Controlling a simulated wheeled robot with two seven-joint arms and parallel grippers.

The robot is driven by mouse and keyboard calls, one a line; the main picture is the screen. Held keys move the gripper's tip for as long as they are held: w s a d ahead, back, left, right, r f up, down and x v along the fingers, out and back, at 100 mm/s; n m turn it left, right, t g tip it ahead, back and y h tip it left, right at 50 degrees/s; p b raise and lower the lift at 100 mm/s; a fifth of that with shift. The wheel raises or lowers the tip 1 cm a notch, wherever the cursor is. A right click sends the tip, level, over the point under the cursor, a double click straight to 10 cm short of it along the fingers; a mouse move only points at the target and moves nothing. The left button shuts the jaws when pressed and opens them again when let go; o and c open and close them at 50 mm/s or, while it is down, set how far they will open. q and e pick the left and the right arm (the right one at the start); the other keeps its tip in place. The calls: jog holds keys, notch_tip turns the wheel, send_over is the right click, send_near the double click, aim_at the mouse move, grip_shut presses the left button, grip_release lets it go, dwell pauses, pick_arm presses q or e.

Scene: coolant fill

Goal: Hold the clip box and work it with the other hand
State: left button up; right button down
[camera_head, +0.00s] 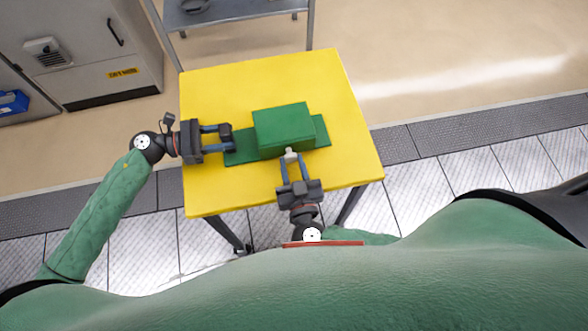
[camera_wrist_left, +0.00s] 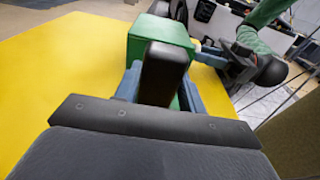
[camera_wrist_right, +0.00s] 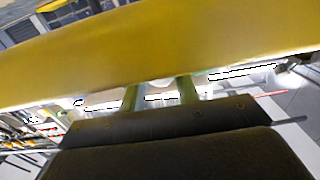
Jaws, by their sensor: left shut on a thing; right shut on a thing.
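The green clip box (camera_head: 284,128) stands on a flat green base plate (camera_head: 322,131) on the yellow table. The right wrist view shows the right fingers, but the box is not recognisable there.
The yellow table (camera_head: 224,90) has free room behind the box and to its right. A grey cabinet (camera_head: 85,45) stands at the back left, and a metal cart (camera_head: 232,12) stands behind the table.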

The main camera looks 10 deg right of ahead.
pick_arm(q)
jog(key=shift+s, duration=0.1)
pick_arm(e)
jog(key=c, duration=1)
grip_release()
jog(key=shift+s, duration=0.1)
jog(key=s, duration=1.1)
jog(key=shift+s, duration=0.4)
pick_arm(q)
jog(key=o, duration=1)
jog(key=shift+c, duration=0.2)
